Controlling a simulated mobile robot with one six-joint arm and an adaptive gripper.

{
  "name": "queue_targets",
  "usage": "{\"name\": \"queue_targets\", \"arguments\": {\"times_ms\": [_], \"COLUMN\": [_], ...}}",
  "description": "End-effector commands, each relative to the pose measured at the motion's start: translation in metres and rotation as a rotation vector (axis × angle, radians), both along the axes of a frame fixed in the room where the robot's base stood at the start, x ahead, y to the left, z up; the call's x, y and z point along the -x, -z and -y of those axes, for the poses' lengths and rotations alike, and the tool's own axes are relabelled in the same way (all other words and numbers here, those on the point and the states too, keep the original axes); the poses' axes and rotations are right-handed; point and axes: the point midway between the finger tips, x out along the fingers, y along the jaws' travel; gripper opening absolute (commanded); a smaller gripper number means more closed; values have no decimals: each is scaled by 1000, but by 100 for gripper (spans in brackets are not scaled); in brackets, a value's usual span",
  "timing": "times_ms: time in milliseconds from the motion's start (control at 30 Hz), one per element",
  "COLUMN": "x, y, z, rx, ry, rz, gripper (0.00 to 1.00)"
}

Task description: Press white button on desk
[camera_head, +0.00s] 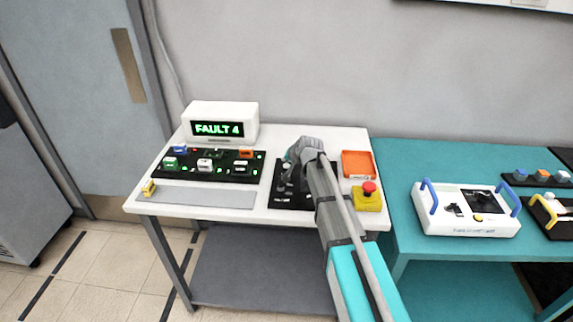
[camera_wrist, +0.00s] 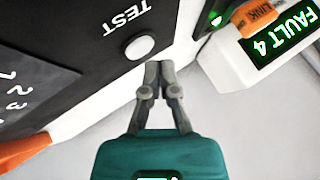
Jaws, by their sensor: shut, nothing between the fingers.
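The white button (camera_wrist: 139,47) is a round disc on a black panel (camera_wrist: 75,40), beside the word TEST, in the wrist view. My gripper (camera_wrist: 159,66) is shut and empty, its fingertips just beside the button in the picture. I cannot tell whether they touch it. In the head view my arm reaches over the black panel (camera_head: 291,203) on the white desk (camera_head: 220,212), and my gripper (camera_head: 290,160) is mostly hidden by the wrist. The button is not clear there.
A white display reading FAULT 4 (camera_head: 220,112) stands behind a board of coloured modules (camera_head: 222,176), left of my arm. An orange tray (camera_head: 358,157) and a red emergency button on a yellow box (camera_head: 367,200) sit right. A teal table (camera_head: 400,165) adjoins the desk.

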Motion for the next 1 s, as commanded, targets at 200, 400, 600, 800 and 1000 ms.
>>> {"name": "queue_targets", "arguments": {"times_ms": [200, 400, 600, 800, 1000], "x": [0, 0, 0, 0, 0], "y": [-1, -2, -12, -27, -41], "z": [0, 0, 0, 0, 0], "rx": [0, 0, 0, 0, 0], "ry": [0, 0, 0, 0, 0], "rz": [0, 0, 0, 0, 0], "gripper": [0, 0, 0, 0, 0]}}
